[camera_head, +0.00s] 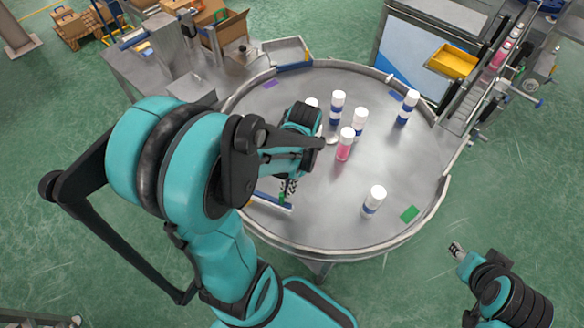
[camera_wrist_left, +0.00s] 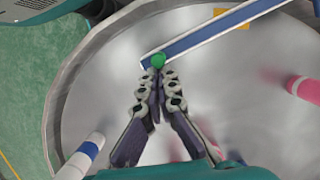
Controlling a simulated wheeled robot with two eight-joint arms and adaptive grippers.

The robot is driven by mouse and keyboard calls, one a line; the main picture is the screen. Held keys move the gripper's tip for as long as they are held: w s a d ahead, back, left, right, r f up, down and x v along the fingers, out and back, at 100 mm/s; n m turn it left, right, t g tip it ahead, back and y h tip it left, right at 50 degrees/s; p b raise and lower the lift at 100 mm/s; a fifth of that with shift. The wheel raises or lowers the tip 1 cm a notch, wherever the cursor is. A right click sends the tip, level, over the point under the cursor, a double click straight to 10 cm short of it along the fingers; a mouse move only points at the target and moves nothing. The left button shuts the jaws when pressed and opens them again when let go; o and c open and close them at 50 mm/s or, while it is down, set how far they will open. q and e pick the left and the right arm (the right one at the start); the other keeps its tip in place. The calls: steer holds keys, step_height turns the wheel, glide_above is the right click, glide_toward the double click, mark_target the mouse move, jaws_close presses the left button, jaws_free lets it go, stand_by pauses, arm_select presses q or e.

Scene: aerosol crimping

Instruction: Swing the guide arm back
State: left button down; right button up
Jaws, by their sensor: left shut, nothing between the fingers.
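The guide arm (camera_head: 272,202) is a blue and white bar low over the left front of the round steel table. It also shows in the left wrist view (camera_wrist_left: 205,35), running from the middle up to the upper right. A green knob (camera_wrist_left: 157,61) sits on its free end. My left gripper (camera_wrist_left: 155,75) is shut and empty, its fingertips right at the knob; I cannot tell whether they touch it. In the head view my left gripper (camera_head: 289,187) is partly hidden by my arm. My right gripper (camera_head: 456,248) is off the table at lower right, too small to judge.
Several white-capped cans stand on the round table (camera_head: 320,215), including a pink one (camera_head: 345,147) and a blue-banded one (camera_head: 374,200). A raised rim surrounds the table. A yellow bin (camera_head: 453,60) and a conveyor are at upper right. The front middle of the table is clear.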

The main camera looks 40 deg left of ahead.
arm_select(q)
steer(key=s+d+m, duration=0.1)
steer(key=s+m, duration=0.1)
steer(key=s, duration=0.4)
steer(key=shift+d+m+y+p, duration=0.2)
steer(key=shift+m+y+p, duration=0.15)
steer(key=shift+m+y, duration=0.05)
arm_select(e)
steer(key=shift+w+r, duration=0.3)
arm_select(q)
steer(key=shift+s+f, duration=0.1)
steer(key=w, duration=0.1)
steer(key=w+b, duration=0.1)
steer(key=w, duration=0.2)
steer(key=shift+d, duration=0.35)
steer(key=w+p+v, duration=0.1)
steer(key=v, duration=0.4)
step_height(320, 180, up, 5)
steer(key=p, duration=0.1)
glide_above(289, 207)
steer(key=w, duration=0.3)
steer(key=shift+d, duration=0.4)
arm_select(e)
steer(key=shift+w+d+r, duration=0.35)
steer(key=shift+d+r, duration=0.1)
steer(key=shift+r, duration=0.3)
